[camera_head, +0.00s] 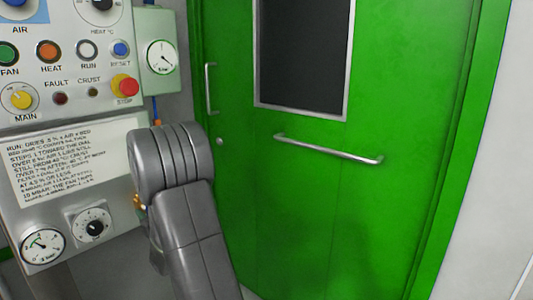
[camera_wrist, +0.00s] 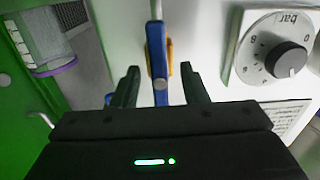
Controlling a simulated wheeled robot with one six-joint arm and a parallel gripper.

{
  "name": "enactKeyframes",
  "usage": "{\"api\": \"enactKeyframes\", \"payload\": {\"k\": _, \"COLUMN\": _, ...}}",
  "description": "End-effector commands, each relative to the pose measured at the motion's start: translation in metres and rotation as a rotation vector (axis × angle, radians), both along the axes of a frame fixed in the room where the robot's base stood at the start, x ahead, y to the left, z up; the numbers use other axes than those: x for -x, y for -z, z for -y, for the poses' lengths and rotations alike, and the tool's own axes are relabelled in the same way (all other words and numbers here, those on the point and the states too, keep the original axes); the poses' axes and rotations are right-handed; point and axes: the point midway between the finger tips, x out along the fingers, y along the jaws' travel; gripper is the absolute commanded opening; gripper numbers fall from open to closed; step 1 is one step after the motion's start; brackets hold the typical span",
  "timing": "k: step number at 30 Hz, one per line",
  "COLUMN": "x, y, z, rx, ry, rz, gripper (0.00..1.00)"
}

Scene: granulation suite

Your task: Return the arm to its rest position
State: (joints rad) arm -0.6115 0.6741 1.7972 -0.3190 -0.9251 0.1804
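My arm, grey and bent, stands in front of the control panel (camera_head: 95,130) in the head view. It covers part of the panel's right side, and my gripper is hidden there. In the wrist view my gripper (camera_wrist: 161,82) is open, its two dark fingers set apart. A blue lever (camera_wrist: 157,50) with a yellow part behind it lies in line with the gap between the fingers. Clear space shows on both sides of the lever, and I see no contact. How deep it sits between the fingers I cannot tell.
The panel carries buttons, a red stop button (camera_head: 125,87), a printed notice (camera_head: 75,160), gauges and a black-knobbed dial (camera_head: 93,228). A dial marked bar (camera_wrist: 275,50) is close right of my gripper in the wrist view. A green door (camera_head: 300,210) with a bar handle (camera_head: 330,149) stands right.

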Motion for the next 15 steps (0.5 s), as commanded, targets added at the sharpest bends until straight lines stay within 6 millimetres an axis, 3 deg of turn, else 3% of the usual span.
{"api": "enactKeyframes", "payload": {"k": 15, "x": -0.0037, "y": 0.0001, "z": -0.0039, "rx": -0.025, "ry": 0.000, "rz": -0.029, "gripper": 0.40}}
